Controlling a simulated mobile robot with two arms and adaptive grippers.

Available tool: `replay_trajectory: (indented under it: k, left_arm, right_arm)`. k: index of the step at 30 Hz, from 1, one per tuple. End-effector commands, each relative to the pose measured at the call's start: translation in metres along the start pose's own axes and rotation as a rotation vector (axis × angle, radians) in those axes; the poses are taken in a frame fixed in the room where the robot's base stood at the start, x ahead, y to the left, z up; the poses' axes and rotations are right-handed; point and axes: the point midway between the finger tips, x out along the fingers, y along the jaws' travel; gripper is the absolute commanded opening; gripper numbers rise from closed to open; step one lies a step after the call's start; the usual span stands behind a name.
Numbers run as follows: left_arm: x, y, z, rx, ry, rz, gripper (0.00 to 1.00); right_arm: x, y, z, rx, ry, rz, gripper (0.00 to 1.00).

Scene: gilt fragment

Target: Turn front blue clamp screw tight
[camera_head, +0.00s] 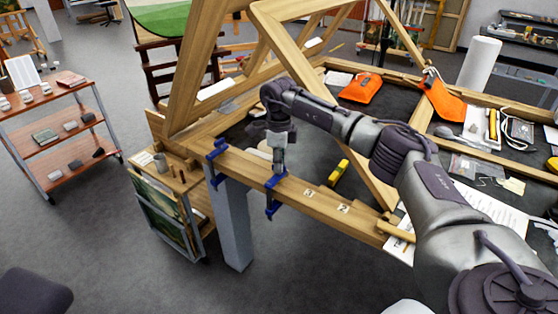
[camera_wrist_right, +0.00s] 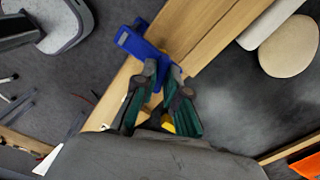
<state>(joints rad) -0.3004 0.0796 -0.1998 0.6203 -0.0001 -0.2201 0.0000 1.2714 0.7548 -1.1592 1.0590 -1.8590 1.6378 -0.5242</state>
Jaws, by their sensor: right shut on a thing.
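The front blue clamp (camera_head: 273,195) grips the edge of a wooden beam (camera_head: 240,163), its lower end hanging below the beam. My right gripper (camera_head: 279,168) points down onto the clamp's top and is shut there. In the right wrist view, my right gripper (camera_wrist_right: 162,70) has its fingertips close together at the blue clamp (camera_wrist_right: 138,44). The fingers hide the screw itself. A second blue clamp (camera_head: 214,163) sits on the beam farther left. My left gripper is not in view.
A yellow tool (camera_head: 340,171) and labels "1" and "2" lie to the right of the clamp. Large wooden braces (camera_head: 280,50) rise behind my right arm. An orange pouch (camera_head: 361,87) lies on the dark surface. A shelf trolley (camera_head: 62,135) stands at left.

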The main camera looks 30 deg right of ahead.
Motion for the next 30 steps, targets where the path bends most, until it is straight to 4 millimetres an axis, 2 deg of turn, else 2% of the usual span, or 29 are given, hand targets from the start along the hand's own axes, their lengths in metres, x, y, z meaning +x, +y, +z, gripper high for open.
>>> replay_trajectory:
  k: [30]
  left_arm:
    - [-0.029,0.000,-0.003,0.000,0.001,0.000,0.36]
  right_arm:
    - [-0.003,-0.001,0.000,0.967,-0.002,-0.001,0.00]
